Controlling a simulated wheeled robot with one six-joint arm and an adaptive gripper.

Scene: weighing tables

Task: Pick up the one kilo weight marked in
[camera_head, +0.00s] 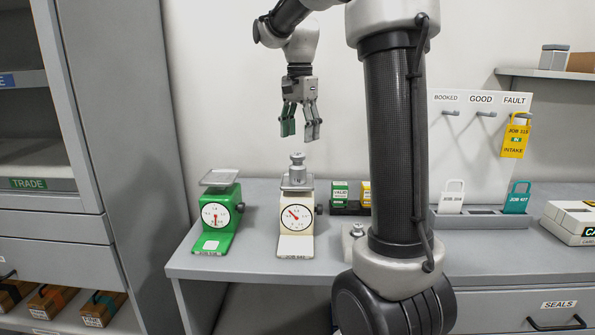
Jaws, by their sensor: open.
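A grey metal weight (297,167) with a knob on top stands upright on the pan of the cream scale (296,244). Its marking is too small to read. The scale's red needle points up and to the left. My gripper (301,135) hangs above the weight, fingers down, open and empty, with a gap between fingertips and knob. Another grey metal piece (354,231) shows on the table beside my arm's column, partly hidden, and I cannot tell whether it is a weight.
A green scale (216,220) with an empty pan stands left of the cream one. Small green and yellow blocks (340,193) sit in a dark holder behind. A hook board (476,150) holds a yellow tag at FAULT. White and teal tags stand in a grey tray (480,218).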

